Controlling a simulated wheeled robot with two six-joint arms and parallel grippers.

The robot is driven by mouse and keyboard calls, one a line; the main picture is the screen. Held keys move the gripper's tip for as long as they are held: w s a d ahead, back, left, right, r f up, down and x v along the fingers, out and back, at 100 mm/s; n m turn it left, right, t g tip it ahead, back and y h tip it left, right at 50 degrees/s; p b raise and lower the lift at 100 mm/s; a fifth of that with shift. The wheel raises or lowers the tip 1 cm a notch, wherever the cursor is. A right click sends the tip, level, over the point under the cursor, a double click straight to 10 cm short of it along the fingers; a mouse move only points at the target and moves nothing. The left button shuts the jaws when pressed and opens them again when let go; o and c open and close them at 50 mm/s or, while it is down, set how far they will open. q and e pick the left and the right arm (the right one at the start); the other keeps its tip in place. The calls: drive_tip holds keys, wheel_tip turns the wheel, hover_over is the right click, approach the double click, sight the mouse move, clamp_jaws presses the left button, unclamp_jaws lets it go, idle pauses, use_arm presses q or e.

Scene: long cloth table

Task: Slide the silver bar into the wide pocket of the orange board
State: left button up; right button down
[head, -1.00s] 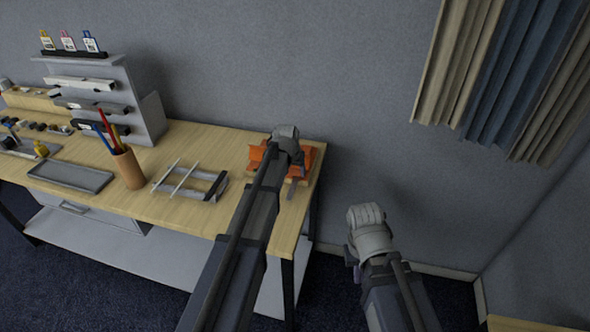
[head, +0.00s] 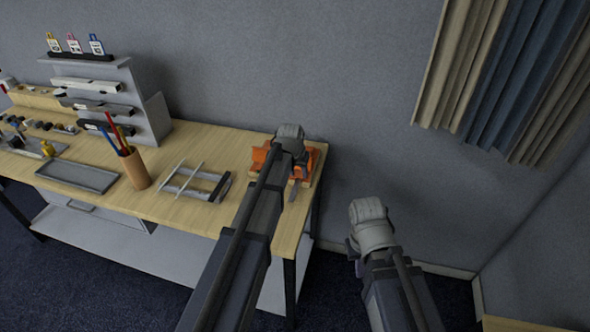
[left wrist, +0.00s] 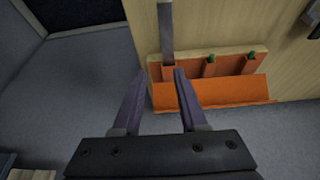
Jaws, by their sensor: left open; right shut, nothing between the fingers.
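The orange board (head: 312,158) lies at the right end of the table, partly covered by my left arm. In the left wrist view the board (left wrist: 215,92) shows a sloped orange face and several pockets along its edge. The silver bar (left wrist: 166,28) has its near end at the leftmost pocket and the rest sticks out away from the board; how deep it sits I cannot tell. The bar also shows in the head view (head: 293,191). My left gripper (left wrist: 160,76) is open, its fingertips either side of the leftmost pocket, with nothing gripped. My right gripper (head: 355,258) is shut and empty, off the table's right end.
Two other pockets hold small green-topped pieces (left wrist: 211,60). Left on the table stand a grey rack (head: 195,183), a pen cup (head: 135,168), a grey tray (head: 77,176) and a tiered stand (head: 140,105). A grey wall is behind; curtains hang at upper right.

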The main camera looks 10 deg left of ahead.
use_arm(q)
drive_tip(key=s+d+g, duration=0.1)
drive_tip(key=s+d, duration=0.2)
drive_tip(key=s, duration=0.3)
drive_tip(key=s+d+m, duration=0.1)
drive_tip(key=s+d, duration=0.2)
drive_tip(key=s, duration=0.3)
drive_tip(key=s+d+f+m+g, duration=0.1)
drive_tip(key=s+d, duration=0.2)
drive_tip(key=s, duration=0.3)
drive_tip(key=shift+d+f+g, duration=0.1)
drive_tip(key=shift+g, duration=0.2)
drive_tip(key=c, duration=0.6)
drive_tip(key=shift+m+g+y, duration=0.6)
drive_tip(key=shift+g+y, duration=0.1)
drive_tip(key=shift+g, duration=0.2)
drive_tip(key=s, duration=0.4)
drive_tip(key=s+d, duration=0.1)
drive_tip(key=s, duration=0.3)
drive_tip(key=s+d, duration=0.1)
drive_tip(key=s, duration=0.3)
drive_tip(key=shift+s+d, duration=0.1)
drive_tip(key=shift+d, duration=0.05)
clamp_jaws()
drive_tip(key=shift+s+d, duration=0.1)
